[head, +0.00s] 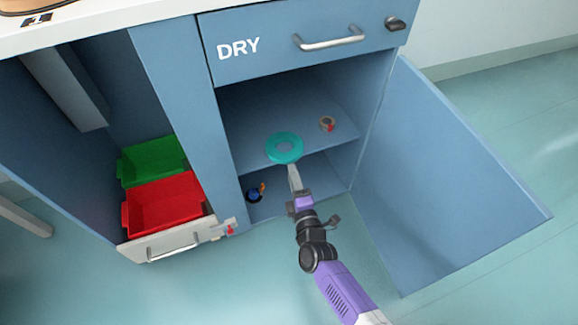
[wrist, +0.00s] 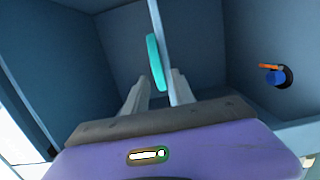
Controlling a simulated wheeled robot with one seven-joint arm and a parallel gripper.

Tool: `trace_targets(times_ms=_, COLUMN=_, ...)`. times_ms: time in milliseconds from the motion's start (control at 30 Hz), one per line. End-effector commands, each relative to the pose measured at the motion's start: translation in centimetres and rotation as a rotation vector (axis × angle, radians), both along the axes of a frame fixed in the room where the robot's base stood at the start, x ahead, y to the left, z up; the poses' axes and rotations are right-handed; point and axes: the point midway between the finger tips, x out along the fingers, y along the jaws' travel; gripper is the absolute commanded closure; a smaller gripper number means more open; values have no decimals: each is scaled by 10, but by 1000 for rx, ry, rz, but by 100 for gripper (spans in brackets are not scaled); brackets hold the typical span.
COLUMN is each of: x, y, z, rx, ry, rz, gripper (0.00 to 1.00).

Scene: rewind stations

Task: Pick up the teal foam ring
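The teal foam ring (head: 285,148) lies flat on the cabinet's middle shelf, at its front edge, and its near rim seems to stick out slightly over the edge. In the wrist view the ring (wrist: 155,63) shows nearly edge-on, just beyond my fingers. My gripper (head: 292,169) is at the shelf front, close to the ring's near rim. In the wrist view my gripper (wrist: 161,78) is open, with its fingers apart on either side of the line of the ring and shelf edge. I cannot tell whether a finger touches the ring.
The shelf (head: 245,120) also holds a small orange-and-grey item (head: 327,123) at right. A dark round item with blue and orange (head: 254,194) is on the compartment floor below. The cabinet door (head: 440,180) stands open at right. An open drawer at left holds red (head: 165,205) and green (head: 152,160) bins.

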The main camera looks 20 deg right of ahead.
Motion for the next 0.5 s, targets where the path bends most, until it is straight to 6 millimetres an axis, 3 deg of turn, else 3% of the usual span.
trace_targets(times_ms=233, x=30, y=-4, z=0, rx=0, ry=-2, rz=-1, gripper=69)
trace_targets(times_ms=500, x=42, y=-6, z=0, rx=0, ry=0, rz=0, gripper=69)
